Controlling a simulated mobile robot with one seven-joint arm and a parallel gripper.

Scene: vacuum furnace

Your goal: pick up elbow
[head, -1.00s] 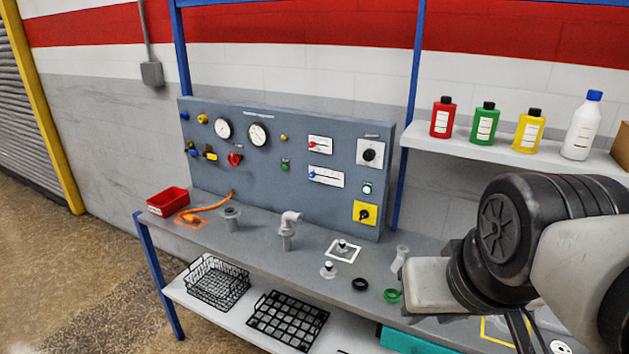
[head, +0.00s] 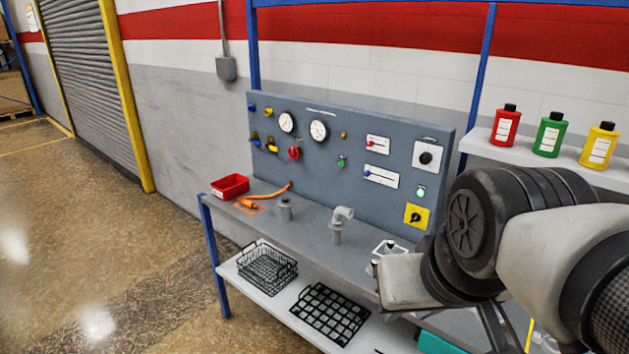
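A light grey elbow (head: 342,215) stands upright on the grey bench top, in front of the control panel, its bent end at the top.
The grey panel (head: 330,150) with gauges stands behind the bench. Black wire baskets (head: 267,268) sit on the lower shelf. Bottles (head: 550,134) stand on the right shelf.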

